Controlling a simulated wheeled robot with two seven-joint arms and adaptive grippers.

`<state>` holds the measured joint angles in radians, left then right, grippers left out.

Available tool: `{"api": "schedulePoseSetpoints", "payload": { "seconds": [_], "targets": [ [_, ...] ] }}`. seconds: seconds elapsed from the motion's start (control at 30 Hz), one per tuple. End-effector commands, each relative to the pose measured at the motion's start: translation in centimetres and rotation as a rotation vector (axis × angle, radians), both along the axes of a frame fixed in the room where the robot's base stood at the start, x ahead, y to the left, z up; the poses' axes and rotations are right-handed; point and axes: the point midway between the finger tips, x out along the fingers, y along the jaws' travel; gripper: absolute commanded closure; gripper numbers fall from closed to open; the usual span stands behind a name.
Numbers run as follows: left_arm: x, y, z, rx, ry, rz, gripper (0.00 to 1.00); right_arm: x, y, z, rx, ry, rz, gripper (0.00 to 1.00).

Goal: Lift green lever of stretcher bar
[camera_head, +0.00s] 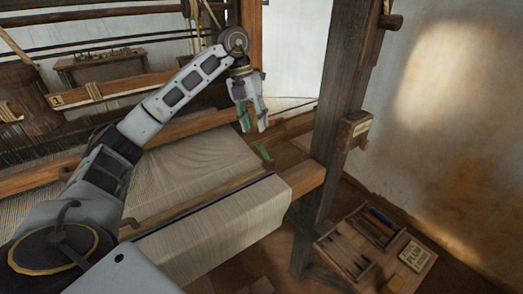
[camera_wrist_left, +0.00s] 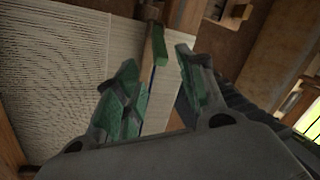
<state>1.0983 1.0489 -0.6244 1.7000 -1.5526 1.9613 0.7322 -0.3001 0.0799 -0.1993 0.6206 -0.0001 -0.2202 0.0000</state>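My left gripper (camera_head: 250,124) hangs above and a little to the left of the lever in the head view, fingers pointing down. In the left wrist view the green lever (camera_wrist_left: 159,46) shows beyond the fingertips, in the gap between them. The left gripper (camera_wrist_left: 162,85) is open, its green-padded fingers apart with nothing between the pads; no contact shows. My right gripper is not in view.
The pale cloth (camera_head: 205,240) drapes over the front beam. A thick dark post (camera_head: 343,100) with a wooden block (camera_head: 354,131) stands right of the lever.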

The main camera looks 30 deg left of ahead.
Motion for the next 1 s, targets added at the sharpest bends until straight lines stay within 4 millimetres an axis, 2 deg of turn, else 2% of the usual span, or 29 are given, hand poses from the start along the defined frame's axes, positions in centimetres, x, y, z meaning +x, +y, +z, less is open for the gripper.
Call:
{"api": "schedulePoseSetpoints", "payload": {
  "seconds": [0.8, 1.0],
  "targets": [
    [0.3, -2.0, -8.3, 0.001, 0.002, 0.0, 0.61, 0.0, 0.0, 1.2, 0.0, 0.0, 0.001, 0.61],
    [0.3, -2.3, -9.7, 0.001, 0.0, 0.0, 0.61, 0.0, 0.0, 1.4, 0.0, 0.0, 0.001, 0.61]
  ]
}}
